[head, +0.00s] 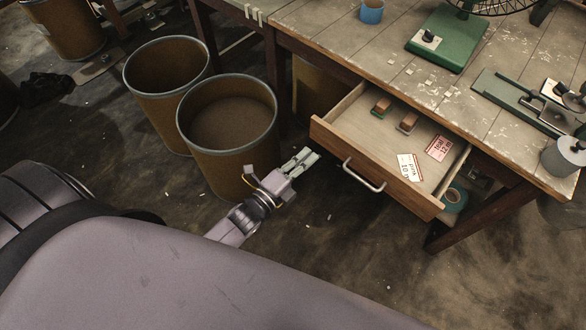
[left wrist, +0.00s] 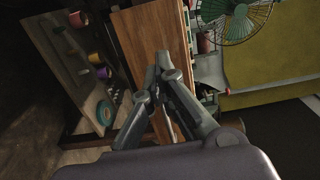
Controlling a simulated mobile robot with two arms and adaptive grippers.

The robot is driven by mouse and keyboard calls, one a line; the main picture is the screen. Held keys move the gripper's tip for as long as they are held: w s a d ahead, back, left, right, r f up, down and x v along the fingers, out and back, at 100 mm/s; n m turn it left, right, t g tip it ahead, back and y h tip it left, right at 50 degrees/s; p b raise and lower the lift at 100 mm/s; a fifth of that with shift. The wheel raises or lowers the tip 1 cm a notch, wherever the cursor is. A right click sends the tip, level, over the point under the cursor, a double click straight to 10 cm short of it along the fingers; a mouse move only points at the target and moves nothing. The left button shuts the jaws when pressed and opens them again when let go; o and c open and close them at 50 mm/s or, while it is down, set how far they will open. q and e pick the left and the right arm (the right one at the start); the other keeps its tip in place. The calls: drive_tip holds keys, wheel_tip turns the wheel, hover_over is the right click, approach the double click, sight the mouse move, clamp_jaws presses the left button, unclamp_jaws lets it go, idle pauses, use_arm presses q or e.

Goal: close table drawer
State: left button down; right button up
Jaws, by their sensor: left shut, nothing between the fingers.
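The wooden table drawer (head: 380,165) is pulled well out from under the workbench in the head view. Two stamp-like blocks and two printed cards lie in it. Its metal bar handle (head: 363,175) is on the front panel. My left gripper (head: 309,157) is shut and empty, left of the drawer front and apart from the handle. In the left wrist view, my left gripper's fingertips (left wrist: 164,61) appear in front of a wooden panel (left wrist: 148,35), which looks like the drawer front. Whether they touch it cannot be told. My right gripper is not in view.
Two open fibre drums, one in front (head: 228,165) and one behind (head: 150,85), stand left of my left gripper. The workbench (head: 335,42) carries a green fan base (head: 447,40) and a blue cup (head: 371,12). Floor in front of the drawer is clear.

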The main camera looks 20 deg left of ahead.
sight(328, 138)
use_arm(q)
drive_tip(key=b+x, duration=0.1)
drive_tip(key=x, duration=0.3)
drive_tip(key=shift+w+d+f, duration=0.1)
drive_tip(key=shift+w+f, duration=0.05)
drive_tip(key=shift+w, duration=0.15)
drive_tip(key=shift+w+d+b, duration=0.2)
drive_tip(key=shift+w+b, duration=0.15)
drive_tip(key=shift+w, duration=0.3)
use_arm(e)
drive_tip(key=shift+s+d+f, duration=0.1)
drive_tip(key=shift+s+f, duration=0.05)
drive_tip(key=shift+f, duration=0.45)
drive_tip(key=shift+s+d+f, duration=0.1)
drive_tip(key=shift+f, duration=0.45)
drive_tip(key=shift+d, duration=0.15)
